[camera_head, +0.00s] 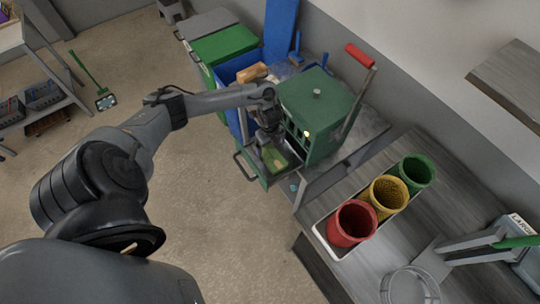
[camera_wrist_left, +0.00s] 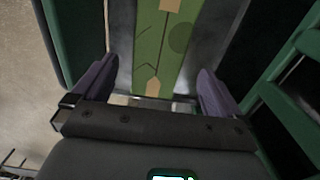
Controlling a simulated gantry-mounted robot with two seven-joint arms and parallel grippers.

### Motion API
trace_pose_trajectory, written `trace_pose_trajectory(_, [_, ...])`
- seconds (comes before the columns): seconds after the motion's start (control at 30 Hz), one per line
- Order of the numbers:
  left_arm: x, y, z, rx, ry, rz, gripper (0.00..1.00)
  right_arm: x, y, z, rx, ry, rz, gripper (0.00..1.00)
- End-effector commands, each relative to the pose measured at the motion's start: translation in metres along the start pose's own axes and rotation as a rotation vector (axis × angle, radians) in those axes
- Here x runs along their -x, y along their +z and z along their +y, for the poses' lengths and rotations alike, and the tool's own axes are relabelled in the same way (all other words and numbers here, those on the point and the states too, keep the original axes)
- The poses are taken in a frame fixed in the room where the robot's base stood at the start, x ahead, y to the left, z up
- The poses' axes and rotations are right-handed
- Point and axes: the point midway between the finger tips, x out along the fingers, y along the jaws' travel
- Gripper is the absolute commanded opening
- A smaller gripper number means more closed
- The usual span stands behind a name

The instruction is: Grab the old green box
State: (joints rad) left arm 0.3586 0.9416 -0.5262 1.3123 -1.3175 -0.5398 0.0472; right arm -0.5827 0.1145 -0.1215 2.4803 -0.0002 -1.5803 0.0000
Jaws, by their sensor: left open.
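In the left wrist view the green box (camera_wrist_left: 163,50) shows as a green strip with dark lines and tan ends, between the two fingers. My left gripper (camera_head: 268,146) is right over the box in the head view. It is open, with its purple-grey fingers (camera_wrist_left: 156,88) on either side of the box. I cannot tell whether they touch it. My right gripper is not in view.
The green cabinet stands close beside the gripper. A tray with red (camera_head: 352,223), yellow (camera_head: 388,196) and green (camera_head: 416,173) cups sits on the grey bench at right. Blue (camera_head: 237,68) and green (camera_head: 224,44) bins stand behind. The floor at left is mostly clear.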

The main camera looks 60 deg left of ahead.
Motion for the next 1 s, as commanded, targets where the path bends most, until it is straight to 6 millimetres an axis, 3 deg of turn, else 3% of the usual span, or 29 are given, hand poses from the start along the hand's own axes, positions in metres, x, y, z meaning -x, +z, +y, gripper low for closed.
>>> trace_pose_trajectory(0.23, [-0.031,-0.002,0.001,0.002,0.002,0.003,1.0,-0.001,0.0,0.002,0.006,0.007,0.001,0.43])
trace_pose_trajectory(0.57, [-0.036,-0.001,0.001,0.0,0.001,0.001,1.0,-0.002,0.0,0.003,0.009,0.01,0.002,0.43])
trace_pose_trajectory(1.0, [-0.036,-0.001,0.001,0.0,0.0,0.001,0.37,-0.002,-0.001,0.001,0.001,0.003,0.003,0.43])
